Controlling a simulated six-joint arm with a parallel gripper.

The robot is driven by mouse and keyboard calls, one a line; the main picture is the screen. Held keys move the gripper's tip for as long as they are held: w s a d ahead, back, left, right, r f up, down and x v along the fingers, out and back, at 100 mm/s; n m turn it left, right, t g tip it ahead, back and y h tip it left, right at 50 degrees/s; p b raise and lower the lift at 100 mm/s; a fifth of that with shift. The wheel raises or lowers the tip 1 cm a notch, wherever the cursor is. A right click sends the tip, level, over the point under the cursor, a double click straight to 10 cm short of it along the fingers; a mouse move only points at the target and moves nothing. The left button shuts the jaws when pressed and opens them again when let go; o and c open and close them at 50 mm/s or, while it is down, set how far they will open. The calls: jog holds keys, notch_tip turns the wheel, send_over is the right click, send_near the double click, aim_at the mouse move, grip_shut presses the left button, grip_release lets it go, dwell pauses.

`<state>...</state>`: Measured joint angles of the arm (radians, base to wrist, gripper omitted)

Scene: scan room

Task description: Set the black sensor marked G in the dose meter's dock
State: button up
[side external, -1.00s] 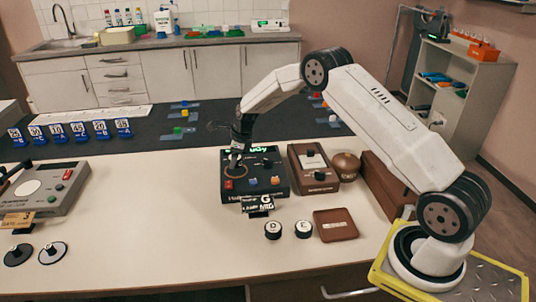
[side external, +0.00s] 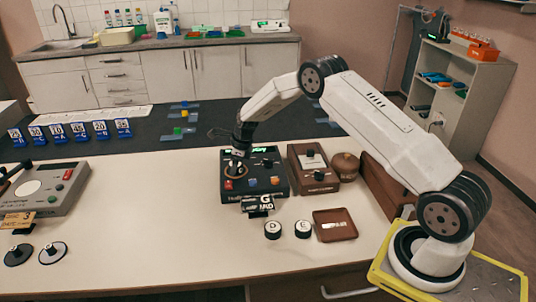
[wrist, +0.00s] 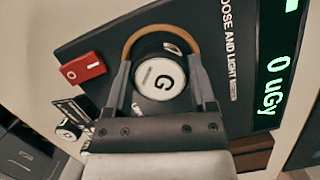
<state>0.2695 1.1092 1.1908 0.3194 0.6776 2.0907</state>
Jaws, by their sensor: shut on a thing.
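The dose meter (side external: 255,188) is a dark box with a green display, which reads 0 uGy in the wrist view (wrist: 272,85). Its dock shows as an orange-brown ring (wrist: 160,29) on the panel. The sensor marked G (wrist: 160,79) has a white top face and sits between the fingers of my gripper (wrist: 159,62), within the ring's outline. My gripper is shut on it and points down over the left part of the meter in the side view (side external: 237,156). I cannot tell whether the sensor rests fully on the panel. A small card stand with a G (side external: 258,204) is in front.
Sensors D (side external: 272,229) and E (side external: 303,229) stand in front of the meter, near a brown tray (side external: 335,225). A brown control box (side external: 314,168) and a round brown pot (side external: 345,164) are at the right. A red switch (wrist: 83,68) is beside the dock.

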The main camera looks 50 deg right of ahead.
aim_at(245, 171)
jog(key=shift+s+f, duration=0.1)
jog(key=shift+f, duration=0.45)
jog(key=o, duration=1.3)
jog(key=shift+c, duration=0.2)
jog(key=shift+a, duration=0.1)
jog(key=shift+r, duration=0.55)
jog(key=v, duration=1.2)
jog(key=shift+r, duration=0.2)
